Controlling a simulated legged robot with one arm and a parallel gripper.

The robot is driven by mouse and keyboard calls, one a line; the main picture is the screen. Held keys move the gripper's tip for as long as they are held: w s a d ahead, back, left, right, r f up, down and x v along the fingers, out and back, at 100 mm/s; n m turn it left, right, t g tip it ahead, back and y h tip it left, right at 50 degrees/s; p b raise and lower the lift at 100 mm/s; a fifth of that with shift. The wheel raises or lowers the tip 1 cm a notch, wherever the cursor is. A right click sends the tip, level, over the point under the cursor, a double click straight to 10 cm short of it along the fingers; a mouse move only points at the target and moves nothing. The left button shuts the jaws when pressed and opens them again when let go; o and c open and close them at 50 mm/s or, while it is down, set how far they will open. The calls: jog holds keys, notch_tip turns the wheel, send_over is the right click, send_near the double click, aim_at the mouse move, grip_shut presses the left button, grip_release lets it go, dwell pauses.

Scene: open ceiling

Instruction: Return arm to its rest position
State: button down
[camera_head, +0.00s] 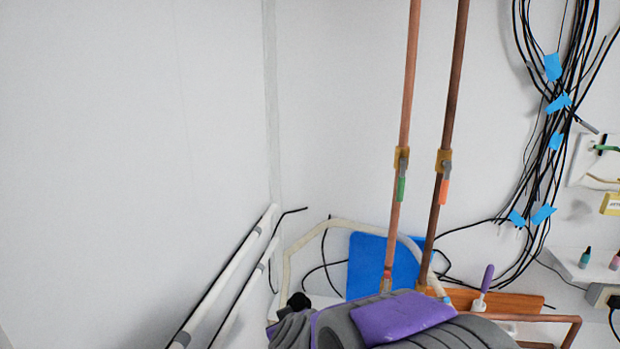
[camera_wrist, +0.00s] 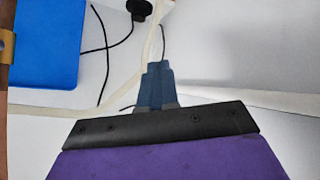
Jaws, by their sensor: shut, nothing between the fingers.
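My gripper (camera_wrist: 155,70) shows in the wrist view as two blue-grey fingers pressed together past a black plate and a purple cover. It is shut and empty. My arm (camera_head: 405,318), purple and grey, lies low across the bottom centre of the head view. The gripper's fingers cannot be made out in that view. A black knob-like thing (camera_wrist: 139,8) and a pale hose (camera_wrist: 137,72) show near the fingers in the wrist view; I cannot tell whether they touch.
Two copper pipes with valves (camera_head: 402,160) (camera_head: 444,162) rise behind my arm. A blue panel (camera_head: 362,265) stands behind them. White pipes (camera_head: 225,285) slant at lower left. Black cables (camera_head: 545,130) hang at right. A purple-handled tool (camera_head: 487,278) stands right of the arm. The upper left is bare wall.

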jog(key=s+d+f+m+g+b, duration=0.2)
jog(key=s+d+g, duration=0.2)
jog(key=s, duration=0.8)
jog(key=s+d+f+m+g+h+b, duration=0.1)
jog(key=s+d+f+m+g+b, duration=0.1)
jog(key=s+d, duration=0.6)
jog(key=s+d+f+m+g+h+b, duration=0.1)
jog(key=s+d+g, duration=0.5)
jog(key=s, duration=1.2)
notch_tip(320, 180, down, 2)
jog(key=d+m+b, duration=0.1)
jog(key=b, duration=0.2)
jog(key=shift+s+f, duration=0.2)
jog(key=shift+s, duration=0.05)
